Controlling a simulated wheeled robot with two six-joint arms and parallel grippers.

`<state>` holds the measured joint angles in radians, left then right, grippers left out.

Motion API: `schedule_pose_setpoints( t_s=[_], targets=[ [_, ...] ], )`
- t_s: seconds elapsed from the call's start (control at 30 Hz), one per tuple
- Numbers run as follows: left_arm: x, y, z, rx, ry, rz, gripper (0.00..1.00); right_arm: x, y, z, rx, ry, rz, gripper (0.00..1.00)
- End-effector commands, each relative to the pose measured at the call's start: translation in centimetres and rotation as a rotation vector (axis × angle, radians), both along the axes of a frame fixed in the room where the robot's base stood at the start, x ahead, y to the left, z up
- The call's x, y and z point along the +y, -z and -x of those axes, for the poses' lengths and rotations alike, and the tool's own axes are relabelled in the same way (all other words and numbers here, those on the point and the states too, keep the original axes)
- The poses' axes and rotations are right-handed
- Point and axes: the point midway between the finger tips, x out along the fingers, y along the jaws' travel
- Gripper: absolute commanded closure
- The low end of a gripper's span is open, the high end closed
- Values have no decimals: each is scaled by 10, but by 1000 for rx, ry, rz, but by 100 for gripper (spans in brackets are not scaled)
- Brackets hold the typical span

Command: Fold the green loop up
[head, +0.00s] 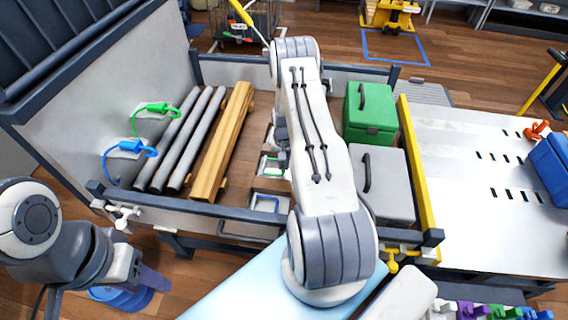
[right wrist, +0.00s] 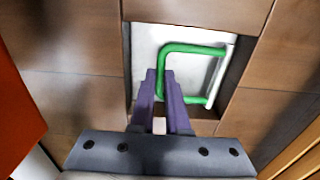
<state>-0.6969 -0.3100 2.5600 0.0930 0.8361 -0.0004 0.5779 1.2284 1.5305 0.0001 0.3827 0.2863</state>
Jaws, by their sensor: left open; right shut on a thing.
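The green loop (right wrist: 194,47) is a U-shaped bar over a pale plate (right wrist: 146,45) set in a recess of the wooden floor. In the head view, part of the loop (head: 265,160) shows beside my right arm. My right gripper (right wrist: 161,76) is shut on the left bar of the loop, its purple fingers covering part of it. I cannot tell how far the loop is tilted up. In the head view, my right gripper (head: 282,152) is partly hidden by its arm. My left gripper (head: 138,277) is open and empty at lower left, outside the front rail.
A blue loop (head: 264,197) lies in a nearer recess. Green (head: 155,108) and blue (head: 130,150) straps hang on the left wall. Grey pipes (head: 180,140) and wooden beams (head: 222,140) lie left of the loops. Green (head: 369,113) and grey (head: 382,184) cases stand at right.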

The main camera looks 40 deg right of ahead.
Motion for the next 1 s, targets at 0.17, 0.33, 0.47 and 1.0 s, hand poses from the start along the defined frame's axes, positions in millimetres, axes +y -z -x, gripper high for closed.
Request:
schedule_pose_setpoints(
  t_s=[0.17,0.33,0.47,1.0],
  targets=[
    [0,0,0,0,0,0,50,0,0,0,0,-1,0,100],
    [0,0,0,0,0,0,50,0,0,0,0,-1,0,100],
    [0,0,0,0,0,0,50,0,0,0,0,-1,0,100],
    [0,2,0,0,0,0,50,3,-7,-4,73,-6,66,100]
  ],
)
